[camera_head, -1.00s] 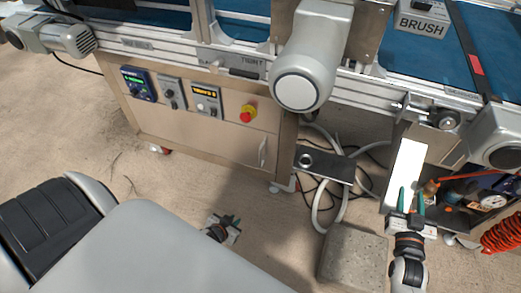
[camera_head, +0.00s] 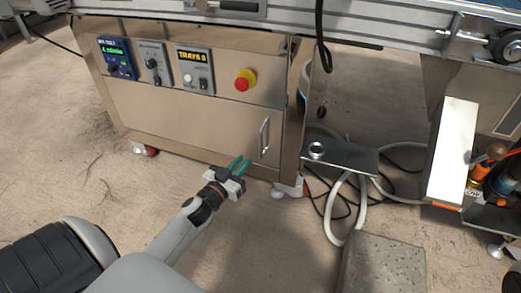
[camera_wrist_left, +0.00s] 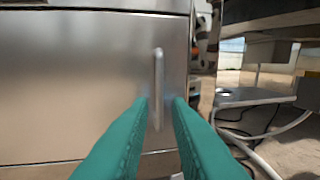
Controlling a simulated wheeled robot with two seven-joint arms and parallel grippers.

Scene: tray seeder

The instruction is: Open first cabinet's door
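The steel cabinet under the conveyor has a flat, shut front door (camera_head: 190,125) with a vertical bar handle (camera_head: 264,136) near its right edge. My left gripper (camera_head: 241,166) is in front of the cabinet, just below and left of the handle in the head view. Its two green fingers are open and empty. In the left wrist view, the handle (camera_wrist_left: 158,88) stands upright, its lower end showing in the gap between the fingertips (camera_wrist_left: 161,105). I cannot tell if the fingers reach around it. My right gripper is not in view.
Control boxes and a red emergency button (camera_head: 245,79) sit above the door. A metal plate (camera_head: 340,157), loose hoses and a concrete block (camera_head: 383,268) lie to the right. A white panel (camera_head: 454,153) and tools stand farther right. The floor before the cabinet is mostly clear.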

